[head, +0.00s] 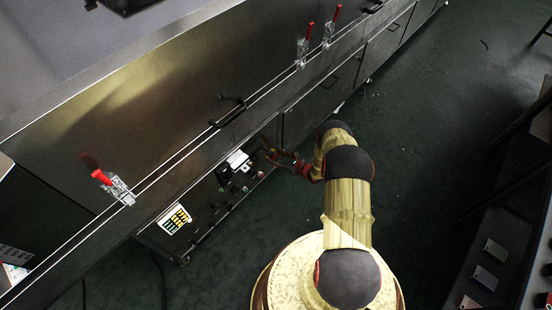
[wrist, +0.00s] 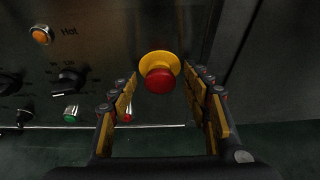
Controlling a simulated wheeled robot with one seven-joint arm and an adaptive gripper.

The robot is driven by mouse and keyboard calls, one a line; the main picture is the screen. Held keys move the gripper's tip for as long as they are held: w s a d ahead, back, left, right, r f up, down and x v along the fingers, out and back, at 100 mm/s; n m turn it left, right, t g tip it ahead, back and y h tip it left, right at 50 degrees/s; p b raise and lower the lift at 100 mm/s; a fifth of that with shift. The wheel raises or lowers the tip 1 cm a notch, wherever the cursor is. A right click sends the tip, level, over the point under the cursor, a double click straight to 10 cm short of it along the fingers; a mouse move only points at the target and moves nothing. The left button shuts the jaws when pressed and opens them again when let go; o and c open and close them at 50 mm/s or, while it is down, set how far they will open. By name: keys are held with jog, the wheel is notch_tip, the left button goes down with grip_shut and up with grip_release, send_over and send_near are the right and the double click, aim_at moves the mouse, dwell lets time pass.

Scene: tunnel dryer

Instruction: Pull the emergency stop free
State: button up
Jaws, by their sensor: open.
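The emergency stop is a red mushroom button (wrist: 160,80) on a yellow round base, set in the dark metal panel (wrist: 185,28) of the dryer in the wrist view. My gripper (wrist: 163,92) is open, with one finger to the left and one to the right of the button. A gap shows between each finger and the red head. In the head view my gripper (head: 275,156) is at the lower side of the machine, and the button cannot be made out there.
Red-handled toggle clamps (head: 118,187) and a black handle (head: 229,110) stick out from the machine. The green floor (head: 420,130) right of my arm is mostly clear.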

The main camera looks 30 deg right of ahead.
jog(key=c, duration=0.4)
grip_shut()
dwell(0.4)
